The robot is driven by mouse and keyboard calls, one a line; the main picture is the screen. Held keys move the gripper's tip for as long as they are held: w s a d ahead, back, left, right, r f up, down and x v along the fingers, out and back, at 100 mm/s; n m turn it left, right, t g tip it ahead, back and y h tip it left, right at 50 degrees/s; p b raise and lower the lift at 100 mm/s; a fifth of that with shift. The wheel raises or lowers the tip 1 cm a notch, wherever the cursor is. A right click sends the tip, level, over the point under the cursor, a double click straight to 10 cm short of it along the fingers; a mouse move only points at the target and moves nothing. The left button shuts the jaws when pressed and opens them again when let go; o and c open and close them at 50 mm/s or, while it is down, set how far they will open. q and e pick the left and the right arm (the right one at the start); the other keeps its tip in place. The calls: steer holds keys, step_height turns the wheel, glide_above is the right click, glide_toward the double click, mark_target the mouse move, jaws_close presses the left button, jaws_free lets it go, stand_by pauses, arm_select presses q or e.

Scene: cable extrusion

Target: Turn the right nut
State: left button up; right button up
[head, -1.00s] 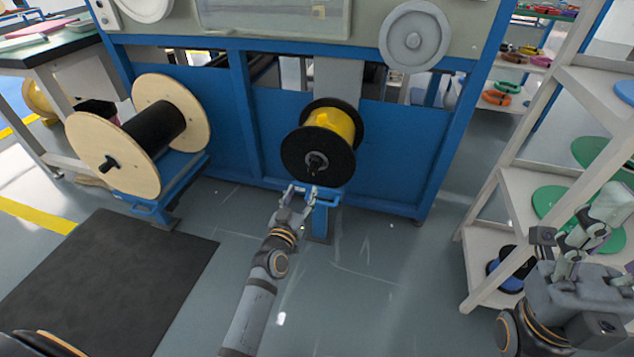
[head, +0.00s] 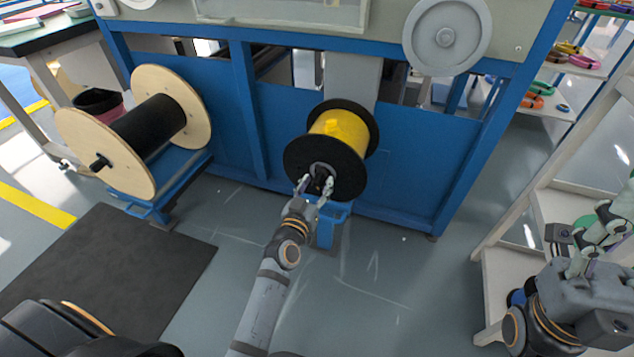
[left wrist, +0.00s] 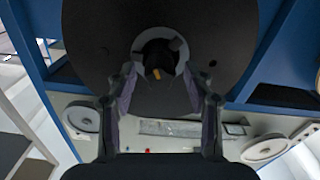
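The right spool has black flanges and a yellow winding (head: 341,127). The right nut (left wrist: 158,60) shows in the left wrist view as a grey ring around a dark shaft end at the flange's centre.
A wooden-flanged spool (head: 180,104) with black winding stands at the left on a blue stand. The blue machine frame (head: 410,165) is behind the right spool. White shelves (head: 515,265) stand at the right. A dark mat (head: 105,270) lies on the otherwise open floor.

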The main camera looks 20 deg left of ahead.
arm_select(q)
jaws_close()
steer(key=shift+n, duration=0.3)
